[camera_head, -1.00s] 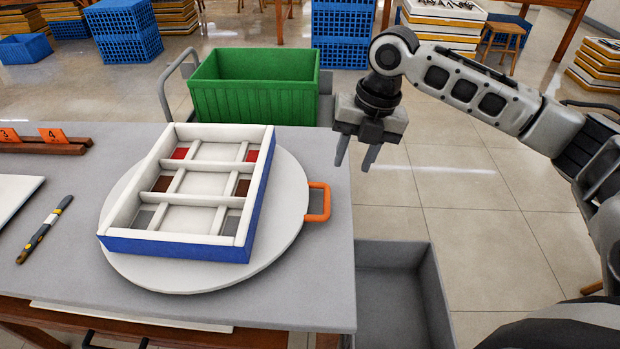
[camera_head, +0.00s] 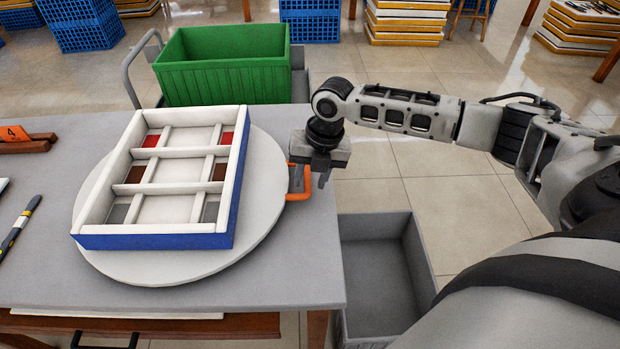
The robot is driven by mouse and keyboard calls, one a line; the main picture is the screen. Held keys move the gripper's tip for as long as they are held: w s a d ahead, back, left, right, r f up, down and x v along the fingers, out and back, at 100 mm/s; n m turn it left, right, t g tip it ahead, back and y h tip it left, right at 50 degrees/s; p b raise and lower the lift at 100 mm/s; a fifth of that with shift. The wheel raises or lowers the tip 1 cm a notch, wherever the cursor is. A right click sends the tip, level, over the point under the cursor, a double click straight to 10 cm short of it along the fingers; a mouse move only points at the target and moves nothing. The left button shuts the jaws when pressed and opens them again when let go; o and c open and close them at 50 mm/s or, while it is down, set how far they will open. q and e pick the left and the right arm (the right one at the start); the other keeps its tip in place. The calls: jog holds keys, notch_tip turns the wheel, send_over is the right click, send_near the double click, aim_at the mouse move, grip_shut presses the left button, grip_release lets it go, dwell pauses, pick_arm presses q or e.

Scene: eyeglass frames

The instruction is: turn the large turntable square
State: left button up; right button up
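The large round white turntable (camera_head: 258,215) lies on the grey table with an orange handle (camera_head: 303,196) on its right edge. A compartment tray (camera_head: 160,240) with white dividers and blue outer sides sits on it, turned slightly from the table's edges. Small red and brown patches show in some compartments. My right gripper (camera_head: 310,183) points down at the orange handle, its fingers apart. The handle's bar shows at the fingers; whether they touch it I cannot tell. My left gripper is out of view.
A green crate (camera_head: 222,75) stands behind the table. A grey bin (camera_head: 385,265) is on the floor to the right of the table.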

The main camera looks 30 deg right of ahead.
jog(key=shift+w+a+f, duration=0.1)
jog(key=shift+f, duration=0.4)
grip_shut()
